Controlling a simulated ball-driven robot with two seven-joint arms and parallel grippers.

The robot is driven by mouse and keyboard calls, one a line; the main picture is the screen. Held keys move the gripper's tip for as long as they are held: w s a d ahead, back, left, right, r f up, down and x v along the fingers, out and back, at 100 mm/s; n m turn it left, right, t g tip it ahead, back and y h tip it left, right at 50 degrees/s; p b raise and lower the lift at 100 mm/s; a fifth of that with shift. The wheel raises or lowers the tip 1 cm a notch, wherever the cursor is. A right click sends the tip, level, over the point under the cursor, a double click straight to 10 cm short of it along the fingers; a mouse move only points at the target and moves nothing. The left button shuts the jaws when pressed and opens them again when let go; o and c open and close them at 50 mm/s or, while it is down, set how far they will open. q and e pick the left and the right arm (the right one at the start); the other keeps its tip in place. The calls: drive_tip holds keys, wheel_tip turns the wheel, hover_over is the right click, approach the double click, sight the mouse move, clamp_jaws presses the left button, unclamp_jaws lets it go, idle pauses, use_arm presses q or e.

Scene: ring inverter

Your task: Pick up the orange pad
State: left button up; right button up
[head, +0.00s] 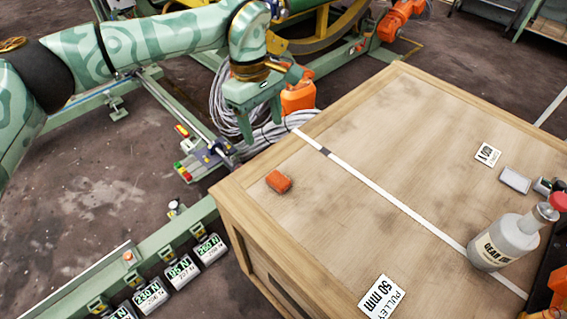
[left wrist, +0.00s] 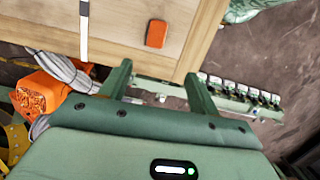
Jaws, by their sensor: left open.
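The orange pad (head: 279,181) lies flat on the wooden table top (head: 350,210), near its left corner. It also shows in the left wrist view (left wrist: 156,34), close to the table edge and beyond my fingertips. My left gripper (head: 262,115) hangs in the air beyond the table's far left edge, above and behind the pad and apart from it. Its two fingers show in the left wrist view (left wrist: 158,82), spread apart with nothing between them. My right gripper is in neither view.
A white strip (head: 385,195) crosses the table. A gear oil bottle (head: 505,243), a pulley card (head: 382,297) and a grey block (head: 514,180) stand or lie to the right. The wood around the pad is clear.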

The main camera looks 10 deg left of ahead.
use_arm(q)
drive_tip(key=b, duration=0.3)
approach(278, 178)
drive_tip(key=shift+s+a+f, duration=0.1)
drive_tip(key=shift+s+a, duration=0.1)
drive_tip(key=shift+a, duration=0.05)
wheel_tip(278, 178, down, 3)
drive_tip(key=shift+d+f+b, duration=0.1)
drive_tip(key=shift+d+b, duration=0.1)
drive_tip(key=shift+b, duration=0.1)
drive_tip(key=f+b, duration=0.1)
drive_tip(key=f, duration=0.2)
drive_tip(key=d+f+b, duration=0.1)
drive_tip(key=f+b, duration=0.1)
drive_tip(key=f, duration=0.1)
drive_tip(key=shift+s+d, duration=0.15)
drive_tip(key=shift+r, duration=0.15)
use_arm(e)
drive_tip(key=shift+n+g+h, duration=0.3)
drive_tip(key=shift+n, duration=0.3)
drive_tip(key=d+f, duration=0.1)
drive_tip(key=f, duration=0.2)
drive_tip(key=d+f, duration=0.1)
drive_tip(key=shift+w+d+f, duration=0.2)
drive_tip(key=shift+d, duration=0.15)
use_arm(q)
drive_tip(key=shift+s, duration=0.1)
drive_tip(key=c, duration=1.1)
